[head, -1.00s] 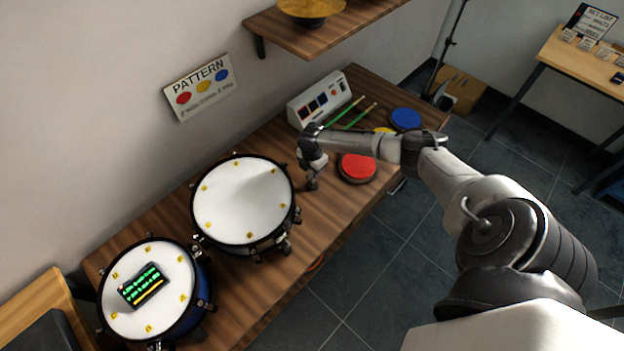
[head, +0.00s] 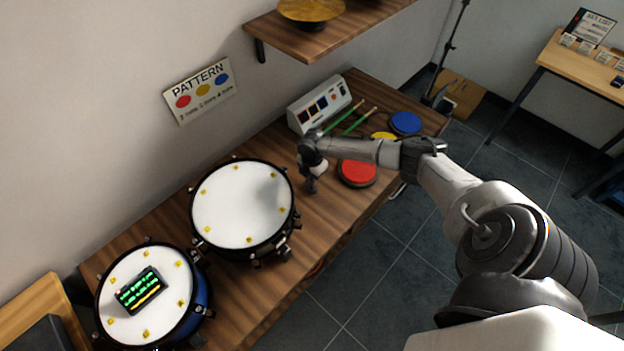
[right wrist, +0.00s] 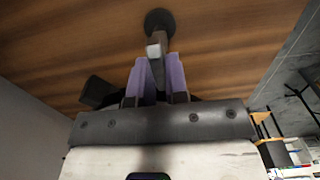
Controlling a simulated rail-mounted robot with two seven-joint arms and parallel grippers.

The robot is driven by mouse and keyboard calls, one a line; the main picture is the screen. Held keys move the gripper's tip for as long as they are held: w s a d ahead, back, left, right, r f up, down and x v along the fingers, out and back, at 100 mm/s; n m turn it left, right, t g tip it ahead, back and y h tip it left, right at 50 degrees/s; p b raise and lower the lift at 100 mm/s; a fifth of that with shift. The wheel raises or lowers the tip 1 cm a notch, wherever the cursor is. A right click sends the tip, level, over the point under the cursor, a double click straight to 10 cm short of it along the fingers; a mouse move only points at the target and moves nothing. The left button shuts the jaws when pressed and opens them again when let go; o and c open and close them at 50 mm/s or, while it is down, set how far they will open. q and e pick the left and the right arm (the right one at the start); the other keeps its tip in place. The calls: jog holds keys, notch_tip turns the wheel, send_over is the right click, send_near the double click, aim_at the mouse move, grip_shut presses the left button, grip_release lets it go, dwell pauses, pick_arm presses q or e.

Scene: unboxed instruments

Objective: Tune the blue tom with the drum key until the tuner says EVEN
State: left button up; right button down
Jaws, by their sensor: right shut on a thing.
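The blue tom (head: 178,297) stands at the lower left of the bench, with a white head, a blue shell and several yellow marks around its rim. The tuner (head: 139,290) lies on its head, with green and yellow lines on a dark screen too small to read. My right gripper (head: 311,186) points down at the bench between the middle drum and the red pad. In the right wrist view its purple fingers (right wrist: 160,75) are shut on a small grey metal piece, probably the drum key (right wrist: 154,48), just above a dark round base (right wrist: 159,20). My left gripper is out of view.
A dark-shelled drum (head: 243,205) stands between the blue tom and my gripper. Red (head: 357,172), yellow and blue (head: 405,122) pads, green sticks (head: 357,121) and a grey control box (head: 318,103) are behind and right. A shelf (head: 330,35) overhangs the bench.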

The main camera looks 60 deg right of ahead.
jog(key=shift+r, duration=0.15)
dwell(0.4)
jog(key=shift+r+p, duration=2.35)
jog(key=shift+p, duration=0.05)
dwell(5.0)
